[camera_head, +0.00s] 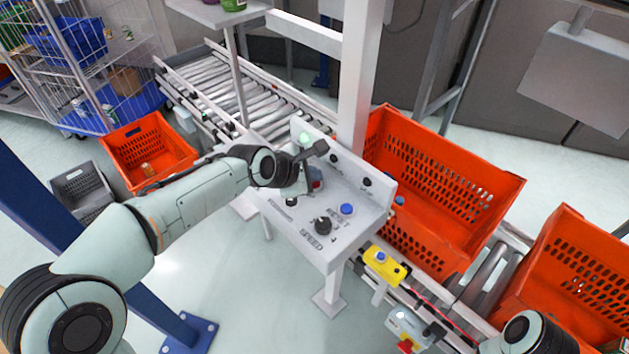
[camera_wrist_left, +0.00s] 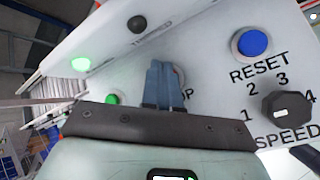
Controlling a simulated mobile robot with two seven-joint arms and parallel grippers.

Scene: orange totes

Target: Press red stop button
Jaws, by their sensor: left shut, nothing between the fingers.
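The sloped white control panel (camera_head: 300,235) stands in the middle of the head view. A small red patch, seemingly the red stop button (camera_head: 317,185), shows just under my left fingertips. My left gripper (camera_head: 314,174) is over the upper part of the panel, fingers together and empty. In the left wrist view, the closed blue-grey fingers (camera_wrist_left: 163,85) point at the panel and cover the button; only the letters "OP" of its label show beside them. I cannot tell whether the fingertips touch the button. My right gripper is out of view.
The panel also has a blue reset button (camera_head: 347,209), a black speed knob (camera_head: 322,224) and a lit green lamp (camera_head: 304,138). A white post (camera_head: 360,75) rises behind it. Orange totes (camera_head: 440,175) stand on the conveyor at right. A yellow button box (camera_head: 383,263) is below.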

